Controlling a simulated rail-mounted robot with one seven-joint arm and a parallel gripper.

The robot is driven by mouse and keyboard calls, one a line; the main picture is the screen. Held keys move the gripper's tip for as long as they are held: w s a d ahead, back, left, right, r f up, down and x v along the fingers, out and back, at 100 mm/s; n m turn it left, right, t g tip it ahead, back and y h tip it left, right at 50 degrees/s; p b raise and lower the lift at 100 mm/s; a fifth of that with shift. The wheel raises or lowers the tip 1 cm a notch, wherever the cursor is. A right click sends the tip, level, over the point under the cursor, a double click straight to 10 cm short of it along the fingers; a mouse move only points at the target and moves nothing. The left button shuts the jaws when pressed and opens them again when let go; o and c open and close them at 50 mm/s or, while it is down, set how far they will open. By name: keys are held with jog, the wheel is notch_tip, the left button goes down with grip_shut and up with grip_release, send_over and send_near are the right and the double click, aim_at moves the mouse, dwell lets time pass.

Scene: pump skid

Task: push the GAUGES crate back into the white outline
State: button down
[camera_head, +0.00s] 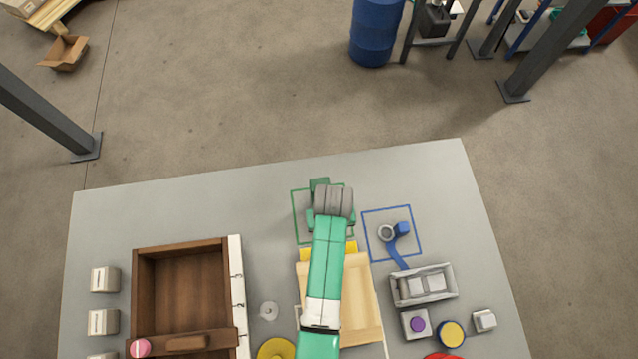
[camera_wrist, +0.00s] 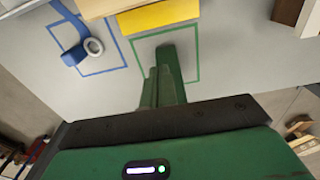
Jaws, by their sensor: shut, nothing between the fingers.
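A pale wooden crate (camera_head: 363,305) with a yellow strip on its far edge sits mid-table, partly hidden under my arm; no GAUGES lettering is readable. Its edge and the yellow strip (camera_wrist: 158,15) show at the top of the wrist view. Short pieces of white outline (camera_head: 386,350) show beside the crate's near right corner; the rest is hidden. My gripper (camera_wrist: 166,55) is shut and empty, beyond the crate's yellow side, over the green outline (camera_wrist: 197,62). A gap shows between fingertips and strip in the wrist view.
A grey bin (camera_head: 424,285) stands right of the crate. A brown wooden box (camera_head: 185,285) stands at left, with a metal washer (camera_head: 269,311) between. The far table strip is clear.

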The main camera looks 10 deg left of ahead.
jog(key=s+f+b, duration=0.1)
jog(key=f, duration=0.2)
jog(key=s+f+b, duration=0.1)
jog(key=s+f, duration=0.1)
jog(key=f, duration=0.2)
jog(key=s+d+f+b, duration=0.1)
jog(key=f, duration=0.3)
jog(key=shift+s+d+b, duration=0.1)
jog(key=shift+s+b, duration=0.15)
jog(key=shift+b, duration=0.1)
jog(key=shift+s+d, duration=0.15)
jog(key=shift+s, duration=0.2)
